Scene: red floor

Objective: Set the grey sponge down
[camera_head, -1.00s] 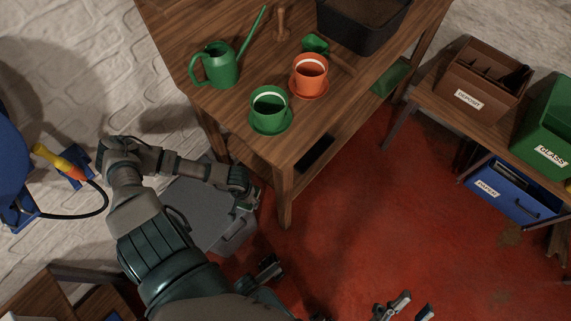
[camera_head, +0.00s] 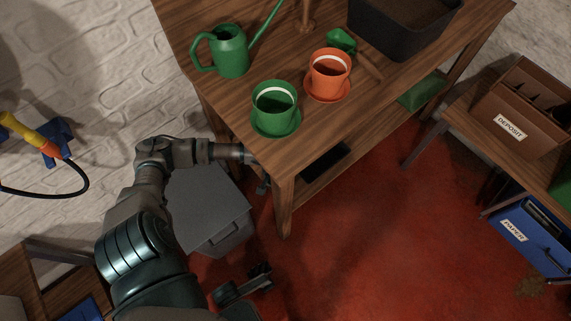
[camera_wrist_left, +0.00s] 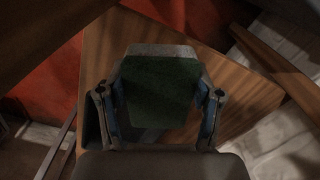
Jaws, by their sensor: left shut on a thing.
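My left gripper (camera_wrist_left: 160,95) is shut on the grey sponge (camera_wrist_left: 158,78), which shows a dark green face and a grey far edge between the two fingers. Below it in the wrist view is a brown wooden surface (camera_wrist_left: 235,95); I cannot tell whether the sponge touches it. In the head view my left gripper (camera_head: 262,182) is at the left side of the wooden table (camera_head: 225,115), below the tabletop and close to the front leg. It is partly hidden there, and the sponge does not show in that view.
A green watering can (camera_head: 232,52), green pot (camera_head: 274,103), orange pot (camera_head: 329,72) and black tray (camera_head: 400,28) stand on the tabletop. A dark flat item (camera_head: 325,162) and a green item (camera_head: 420,92) lie on the lower shelf. A grey bin (camera_head: 205,210) stands below my arm.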

